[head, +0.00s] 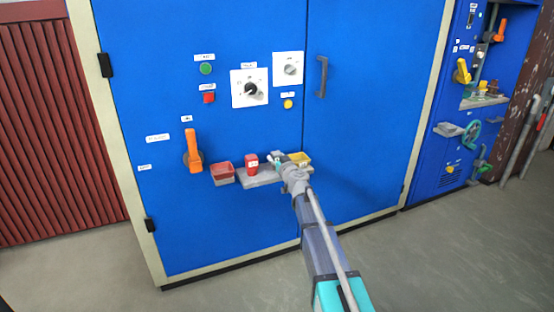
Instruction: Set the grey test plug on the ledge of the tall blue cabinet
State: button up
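The tall blue cabinet (220,120) fills the middle of the head view. Its small grey ledge (262,178) juts from the front, low near the door seam. My arm reaches in from the lower right, and my gripper (281,163) is at the ledge's right part, seen from behind. Small pale and dark shapes show at the gripper's far end; I cannot tell whether they are fingers or the grey test plug. I cannot make out the plug for certain. Whether the gripper is open or shut is hidden.
A red cup (251,163) stands at the ledge. A red bin (222,173) is to its left and a yellow bin (300,158) to the right. An orange lever (193,150) sticks out at the left. A second blue panel (465,110) stands at the right.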

jog(key=o, duration=0.3)
jog(key=shift+r, duration=0.15)
jog(key=v, duration=1.2)
dwell(0.9)
